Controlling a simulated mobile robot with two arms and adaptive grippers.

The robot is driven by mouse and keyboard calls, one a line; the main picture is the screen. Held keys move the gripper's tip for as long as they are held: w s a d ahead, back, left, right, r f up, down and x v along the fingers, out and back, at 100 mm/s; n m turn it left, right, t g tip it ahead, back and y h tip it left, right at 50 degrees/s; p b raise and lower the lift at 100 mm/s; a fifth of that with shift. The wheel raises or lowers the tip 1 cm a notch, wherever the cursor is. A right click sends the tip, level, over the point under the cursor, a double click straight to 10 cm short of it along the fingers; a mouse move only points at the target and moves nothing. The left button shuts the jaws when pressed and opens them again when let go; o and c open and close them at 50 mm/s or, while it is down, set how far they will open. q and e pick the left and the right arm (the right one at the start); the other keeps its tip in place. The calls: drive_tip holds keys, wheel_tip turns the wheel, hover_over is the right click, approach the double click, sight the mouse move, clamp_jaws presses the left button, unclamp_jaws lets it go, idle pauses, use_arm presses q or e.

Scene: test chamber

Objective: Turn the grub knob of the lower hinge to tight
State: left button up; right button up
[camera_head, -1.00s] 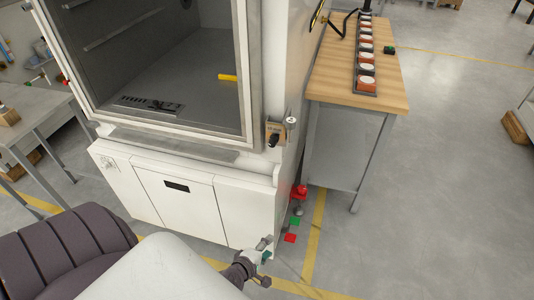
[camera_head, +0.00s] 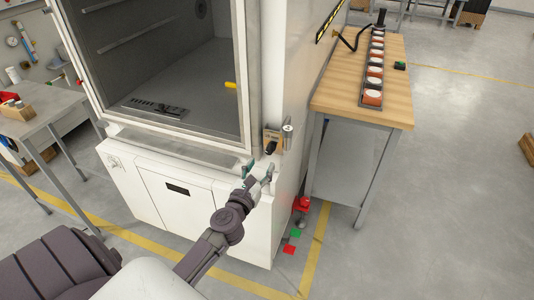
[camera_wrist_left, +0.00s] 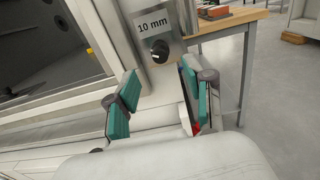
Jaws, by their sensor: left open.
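The lower hinge (camera_head: 288,137) is at the chamber's lower right front corner; its grey cylinder also shows at the top of the left wrist view (camera_wrist_left: 187,16). Beside it is a dark grub knob (camera_head: 271,147) on a small plate. In the left wrist view the knob (camera_wrist_left: 160,50) is black with a pale mark, under a "10 mm" label (camera_wrist_left: 153,22). My left gripper (camera_head: 258,172) is open and empty, just below the knob in the head view. Its teal-padded fingers (camera_wrist_left: 163,98) stand apart, with the knob beyond and above the gap. My right gripper is not in view.
A wooden-topped table (camera_head: 340,95) with a row of round pieces is close on the right. Red and green items (camera_head: 295,236) lie on the floor by the cabinet. Open floor lies further right.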

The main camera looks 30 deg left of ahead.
sight(268, 153)
use_arm(q)
drive_tip(key=x, duration=0.6)
drive_tip(key=shift+w, duration=0.1)
drive_tip(key=shift+c, duration=0.3)
clamp_jaws()
